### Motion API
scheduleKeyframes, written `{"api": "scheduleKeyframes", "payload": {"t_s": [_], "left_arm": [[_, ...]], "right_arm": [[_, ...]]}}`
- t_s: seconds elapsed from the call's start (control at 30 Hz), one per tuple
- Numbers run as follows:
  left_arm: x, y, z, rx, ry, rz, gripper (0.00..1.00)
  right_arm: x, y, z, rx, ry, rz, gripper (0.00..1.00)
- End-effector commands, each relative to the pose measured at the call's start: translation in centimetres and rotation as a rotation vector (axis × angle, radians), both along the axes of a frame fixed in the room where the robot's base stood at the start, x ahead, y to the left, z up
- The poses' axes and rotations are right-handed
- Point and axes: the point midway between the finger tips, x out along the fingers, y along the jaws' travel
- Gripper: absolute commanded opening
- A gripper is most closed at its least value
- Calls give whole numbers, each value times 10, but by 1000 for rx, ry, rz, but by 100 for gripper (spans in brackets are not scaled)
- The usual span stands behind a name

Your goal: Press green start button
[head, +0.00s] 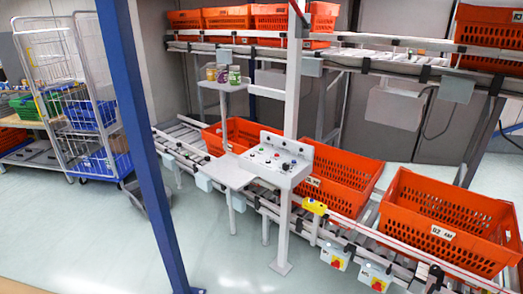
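A white control panel (275,160) stands on a post in the middle of the head view, beside the lower conveyor. Its sloped face carries several small buttons and knobs. Neither of my grippers shows in the head view, and nothing touches the panel.
Orange totes (428,234) sit on the lower roller conveyor, with more on the upper one (228,18). A blue post (148,150) stands at the left front. A small grey shelf (228,172) adjoins the panel. The floor (90,230) at lower left is clear.

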Motion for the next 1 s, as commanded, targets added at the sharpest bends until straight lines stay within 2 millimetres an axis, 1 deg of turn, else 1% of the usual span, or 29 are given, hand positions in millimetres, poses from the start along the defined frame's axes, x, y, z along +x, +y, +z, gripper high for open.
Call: {"api": "scheduleKeyframes", "payload": {"t_s": [0.03, 0.17, 0.2, 0.23, 1.0], "left_arm": [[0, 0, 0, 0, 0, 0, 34], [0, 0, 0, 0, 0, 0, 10], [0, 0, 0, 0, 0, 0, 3], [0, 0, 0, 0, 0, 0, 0], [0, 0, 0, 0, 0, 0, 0]], "right_arm": [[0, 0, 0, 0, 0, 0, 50], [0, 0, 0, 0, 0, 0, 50], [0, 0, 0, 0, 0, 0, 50], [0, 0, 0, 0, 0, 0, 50], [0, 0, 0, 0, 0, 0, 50]]}}
